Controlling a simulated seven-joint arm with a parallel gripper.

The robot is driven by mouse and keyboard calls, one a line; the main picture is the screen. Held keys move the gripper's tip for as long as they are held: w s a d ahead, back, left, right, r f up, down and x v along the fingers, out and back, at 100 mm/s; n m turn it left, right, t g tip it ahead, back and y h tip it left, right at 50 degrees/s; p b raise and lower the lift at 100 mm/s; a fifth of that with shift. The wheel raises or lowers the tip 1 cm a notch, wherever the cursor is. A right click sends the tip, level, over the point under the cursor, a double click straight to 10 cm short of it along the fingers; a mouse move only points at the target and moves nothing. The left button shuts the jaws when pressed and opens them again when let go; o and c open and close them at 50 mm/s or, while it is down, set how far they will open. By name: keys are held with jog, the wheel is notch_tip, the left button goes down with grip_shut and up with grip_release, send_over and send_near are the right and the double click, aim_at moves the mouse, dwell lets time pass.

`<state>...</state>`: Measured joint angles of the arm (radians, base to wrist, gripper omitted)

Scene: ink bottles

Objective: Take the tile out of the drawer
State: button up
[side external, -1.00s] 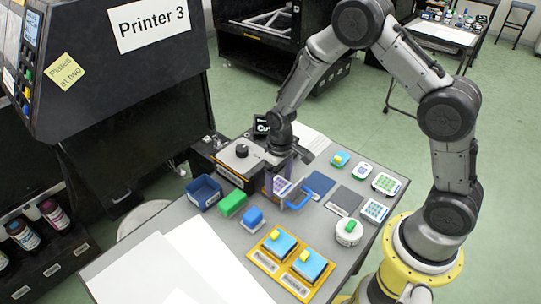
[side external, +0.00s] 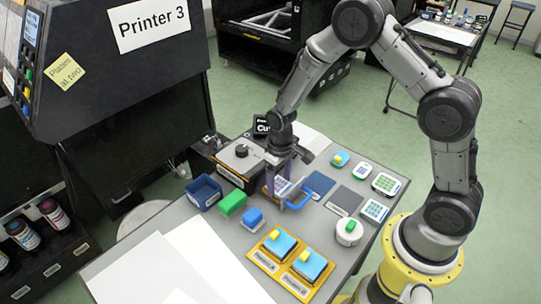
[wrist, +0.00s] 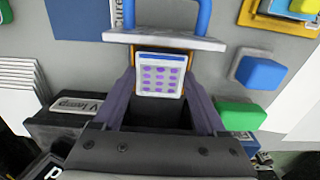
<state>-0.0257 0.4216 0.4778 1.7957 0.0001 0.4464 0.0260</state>
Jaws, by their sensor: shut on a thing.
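The tile (wrist: 160,76) is white with a blue edge and rows of purple dots. It sits between the two purple-grey fingers of my gripper (wrist: 160,82), which is shut on it. The open drawer shows its pale front (wrist: 165,41) and blue handle (wrist: 203,14) just beyond the tile, and a dark inside nearer the wrist. In the side view my gripper (side external: 281,186) points down at the drawer, with the blue handle (side external: 298,203) in front. The fingers partly hide the tile there, and I cannot tell whether it touches the drawer floor.
A green block (side external: 232,203), a blue block (side external: 253,217) and an open blue bin (side external: 204,190) stand left of the drawer. A yellow tray (side external: 290,262) with blue-topped pieces lies in front. Flat pads (side external: 344,200) and several dotted tiles (side external: 375,210) lie to the right.

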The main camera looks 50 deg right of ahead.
notch_tip(320, 180, up, 10)
dwell(1.4)
